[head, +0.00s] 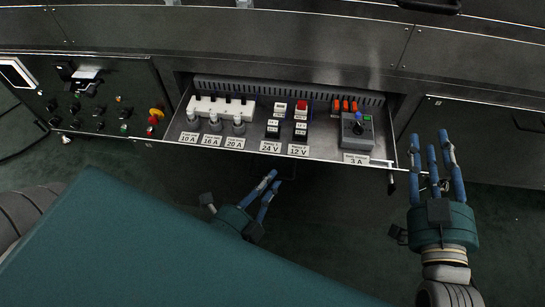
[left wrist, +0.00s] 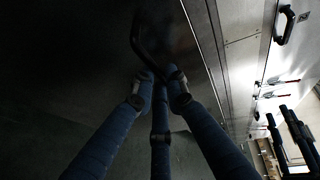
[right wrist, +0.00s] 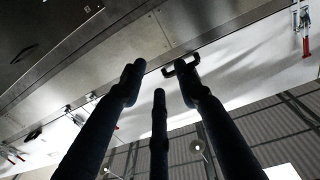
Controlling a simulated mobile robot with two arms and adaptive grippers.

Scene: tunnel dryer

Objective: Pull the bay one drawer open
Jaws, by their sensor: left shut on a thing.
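A metal drawer (head: 333,155) stands pulled out from the dark cabinet in the head view, its inside visible from above. No bay number is readable on it. It holds labelled electrical parts. My left gripper (head: 272,184) is below and in front of the drawer's front edge. In the left wrist view its fingers (left wrist: 160,85) are closed at a black bar handle (left wrist: 139,35); the drawer front hides this handle in the head view. My right gripper (head: 440,150) is beside the drawer's right front corner, fingers apart and empty.
A control panel (head: 105,100) is at left. A closed cabinet front (head: 490,135) is at right. Dark green floor (head: 340,225) lies in front.

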